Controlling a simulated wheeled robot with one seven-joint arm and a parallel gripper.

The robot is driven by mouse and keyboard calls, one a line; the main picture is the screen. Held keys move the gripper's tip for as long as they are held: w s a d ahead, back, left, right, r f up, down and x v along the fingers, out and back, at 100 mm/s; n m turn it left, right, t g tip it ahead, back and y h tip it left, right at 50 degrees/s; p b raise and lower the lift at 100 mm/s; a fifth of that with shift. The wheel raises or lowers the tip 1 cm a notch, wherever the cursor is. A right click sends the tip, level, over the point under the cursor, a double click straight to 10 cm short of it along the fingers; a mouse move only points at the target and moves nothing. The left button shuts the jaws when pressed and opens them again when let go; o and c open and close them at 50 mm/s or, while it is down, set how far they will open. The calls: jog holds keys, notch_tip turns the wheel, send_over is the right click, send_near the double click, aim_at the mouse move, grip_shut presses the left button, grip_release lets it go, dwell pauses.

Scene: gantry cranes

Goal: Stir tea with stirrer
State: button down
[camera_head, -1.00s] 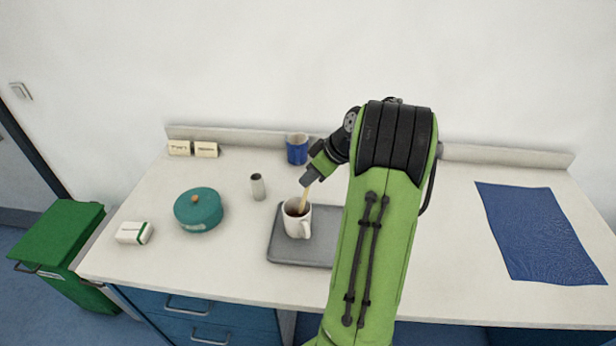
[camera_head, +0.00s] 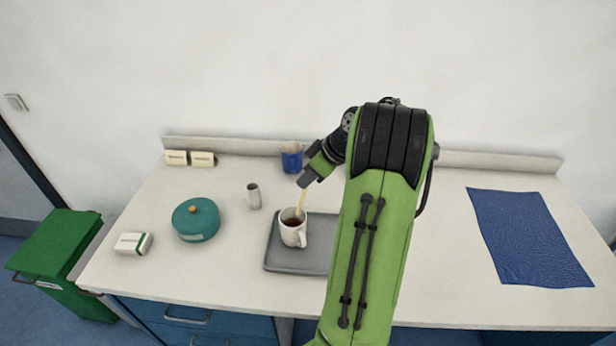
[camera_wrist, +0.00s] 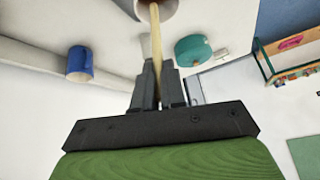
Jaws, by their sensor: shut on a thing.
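A white mug (camera_head: 293,236) with dark tea in it stands on a grey tray (camera_head: 285,262). My gripper (camera_head: 306,182) is above and slightly to the right of the mug's mouth. It is shut on a thin wooden stirrer (camera_head: 300,201) that slants down into the mug. The stirrer's lower end is hidden inside the mug. In the wrist view the stirrer (camera_wrist: 156,45) runs from between my fingers (camera_wrist: 158,85) to the mug (camera_wrist: 160,8), which is cut off by the top edge.
A blue cup (camera_head: 292,158) stands behind the mug. A grey cylinder (camera_head: 254,196), teal lidded pot (camera_head: 196,219) and white-green box (camera_head: 133,243) are to the left. A blue cloth (camera_head: 530,238) lies right. A green bin (camera_head: 55,245) stands left.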

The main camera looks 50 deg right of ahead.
notch_tip(320, 180, up, 5)
jog(key=p, duration=0.4)
jog(key=shift+r+p, duration=0.2)
jog(key=shift+p, duration=0.15)
jog(key=shift+f, duration=0.15)
